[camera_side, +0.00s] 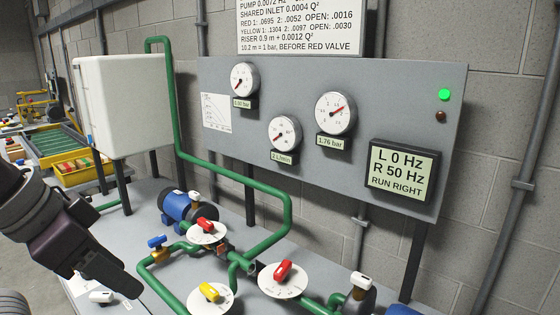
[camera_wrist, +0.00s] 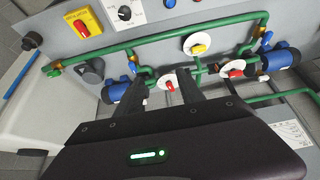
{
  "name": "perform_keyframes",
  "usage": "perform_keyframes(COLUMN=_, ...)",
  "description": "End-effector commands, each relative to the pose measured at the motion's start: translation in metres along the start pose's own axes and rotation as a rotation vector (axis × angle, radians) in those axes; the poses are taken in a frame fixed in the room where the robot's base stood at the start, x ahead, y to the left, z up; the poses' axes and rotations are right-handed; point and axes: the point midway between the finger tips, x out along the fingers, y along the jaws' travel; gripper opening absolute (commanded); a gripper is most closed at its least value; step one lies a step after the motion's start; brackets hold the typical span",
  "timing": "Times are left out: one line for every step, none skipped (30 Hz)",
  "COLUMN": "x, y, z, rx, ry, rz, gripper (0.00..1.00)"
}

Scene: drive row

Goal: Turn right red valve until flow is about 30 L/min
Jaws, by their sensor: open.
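The right red valve (camera_side: 283,271) has a red handle on a white dial plate, at bottom centre in the side view. It appears to be the red handle seen between my fingers in the wrist view (camera_wrist: 170,85). My gripper (camera_side: 132,293) is at lower left in the side view, clear of the valves. In the wrist view my gripper (camera_wrist: 161,80) has its fingers spread, with nothing held between them. The middle gauge (camera_side: 284,133) has a label reading 2 L/min. The display (camera_side: 402,173) reads L 0 Hz, R 50 Hz, RUN RIGHT.
A second red valve (camera_side: 206,230) and a yellow valve (camera_side: 210,292) sit to its left among green pipes (camera_side: 285,215). A blue pump (camera_side: 178,209) stands behind. The right gauge (camera_side: 336,113) is labelled 1.76 bar. A white tank (camera_side: 120,105) stands at back left.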

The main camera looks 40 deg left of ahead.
Motion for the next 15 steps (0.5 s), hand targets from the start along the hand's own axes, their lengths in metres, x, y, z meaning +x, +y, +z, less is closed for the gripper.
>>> perform_keyframes(x=0.000, y=0.000, z=0.000, rx=0.000, ry=0.000, rz=0.000, gripper=0.45)
perform_keyframes(x=0.000, y=0.000, z=0.000, rx=0.000, ry=0.000, rz=0.000, gripper=0.45)
perform_keyframes(x=0.000, y=0.000, z=0.000, rx=0.000, ry=0.000, rz=0.000, gripper=0.45)
perform_keyframes(x=0.000, y=0.000, z=0.000, rx=0.000, ry=0.000, rz=0.000, gripper=0.45)
perform_keyframes(x=0.000, y=0.000, z=0.000, rx=0.000, ry=0.000, rz=0.000, gripper=0.45)
perform_keyframes(x=0.000, y=0.000, z=0.000, rx=0.000, ry=0.000, rz=0.000, gripper=0.45)
perform_keyframes(x=0.000, y=0.000, z=0.000, rx=0.000, ry=0.000, rz=0.000, gripper=0.45)
perform_keyframes(x=0.000, y=0.000, z=0.000, rx=0.000, ry=0.000, rz=0.000, gripper=0.45)
perform_keyframes(x=0.000, y=0.000, z=0.000, rx=0.000, ry=0.000, rz=0.000, gripper=0.45)
perform_keyframes(x=0.000, y=0.000, z=0.000, rx=0.000, ry=0.000, rz=0.000, gripper=0.45)
perform_keyframes(x=0.000, y=0.000, z=0.000, rx=0.000, ry=0.000, rz=0.000, gripper=0.45)
perform_keyframes(x=0.000, y=0.000, z=0.000, rx=0.000, ry=0.000, rz=0.000, gripper=0.45)
perform_keyframes(x=0.000, y=0.001, z=-0.001, rx=-0.001, ry=-0.002, rz=0.004, gripper=0.45)
perform_keyframes(x=0.001, y=0.002, z=-0.004, rx=-0.002, ry=-0.005, rz=0.012, gripper=0.45)
perform_keyframes(x=0.003, y=0.004, z=-0.012, rx=-0.008, ry=-0.014, rz=0.034, gripper=0.45)
